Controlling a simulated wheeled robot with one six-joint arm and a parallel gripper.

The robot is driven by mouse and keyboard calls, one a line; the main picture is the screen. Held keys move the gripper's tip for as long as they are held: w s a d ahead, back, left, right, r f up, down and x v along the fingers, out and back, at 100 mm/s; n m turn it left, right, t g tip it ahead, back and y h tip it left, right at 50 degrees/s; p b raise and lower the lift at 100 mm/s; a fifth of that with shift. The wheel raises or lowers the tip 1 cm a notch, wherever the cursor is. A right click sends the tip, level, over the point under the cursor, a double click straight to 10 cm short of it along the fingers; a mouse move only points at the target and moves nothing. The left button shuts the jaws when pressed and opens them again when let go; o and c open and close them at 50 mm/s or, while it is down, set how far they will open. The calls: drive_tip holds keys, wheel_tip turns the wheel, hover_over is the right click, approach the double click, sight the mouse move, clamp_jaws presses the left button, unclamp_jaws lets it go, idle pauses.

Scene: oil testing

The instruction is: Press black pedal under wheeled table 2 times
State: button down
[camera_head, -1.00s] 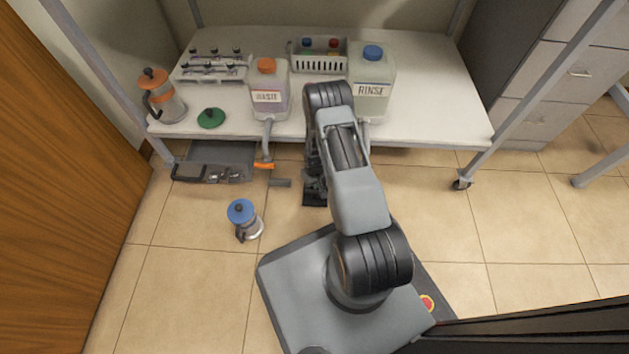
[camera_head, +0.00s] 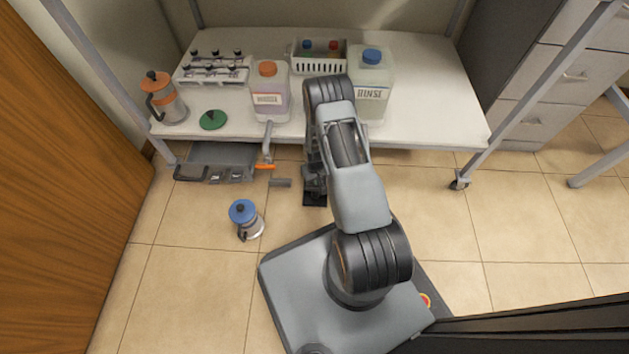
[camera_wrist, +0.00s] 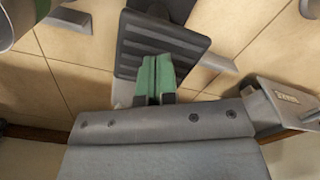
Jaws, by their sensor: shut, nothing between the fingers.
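The black pedal (camera_head: 314,198) is on the floor below the front edge of the wheeled table (camera_head: 438,105), partly hidden by my arm. In the wrist view the ribbed black pedal (camera_wrist: 165,38) is at the top middle. My gripper (camera_wrist: 157,73) is shut and empty, with its green fingertips over the pedal's near part. I cannot tell whether they touch it. In the head view my gripper (camera_head: 315,176) is mostly hidden beneath my arm, just beyond the visible pedal part.
On the table stand a waste jug (camera_head: 269,92), a rinse jug (camera_head: 371,85), a white basket (camera_head: 318,57) and an orange-lidded pot (camera_head: 162,98). A blue-lidded pot (camera_head: 245,219) stands on the floor left of the pedal. A grey tray (camera_head: 225,155) lies under the table's left side.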

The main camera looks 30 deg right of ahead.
drive_tip(key=shift+f, duration=0.1)
drive_tip(key=shift+f+b, duration=1.15)
drive_tip(key=shift+f, duration=0.55)
drive_tip(key=shift+r, duration=0.2)
drive_tip(key=shift+r+p, duration=1.25)
drive_tip(key=shift+r, duration=0.35)
wheel_tip(320, 180, up, 7)
drive_tip(key=p, duration=0.5)
drive_tip(key=shift+r, duration=0.1)
